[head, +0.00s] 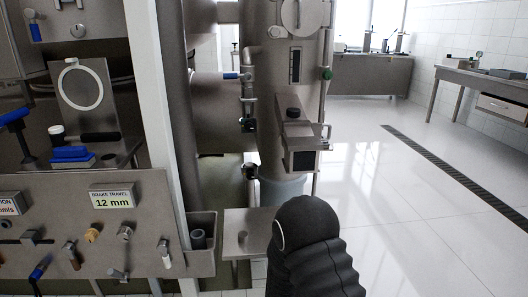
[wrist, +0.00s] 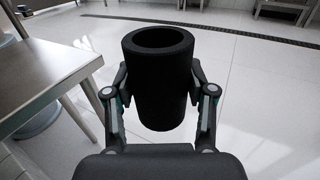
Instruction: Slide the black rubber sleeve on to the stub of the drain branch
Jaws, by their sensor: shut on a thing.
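The black rubber sleeve (wrist: 160,95) is a plain hollow cylinder, roughly upright in the wrist view with its open top rim showing. My gripper (wrist: 158,78) is shut on it, one finger against each side. The sleeve is off the floor and apart from any pipe. In the head view my black arm covers the bottom centre, and neither gripper nor sleeve shows. A short dark round fitting (head: 250,172) sits low on the left of the steel column (head: 277,130); I cannot tell whether it is the drain branch stub.
A small steel table (head: 239,220) stands below the column, left of my arm; its top (wrist: 45,75) is left of the sleeve in the wrist view. A tool panel (head: 120,245) with a side bin (head: 204,262) fills the left. The floor (head: 420,215) to the right is clear.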

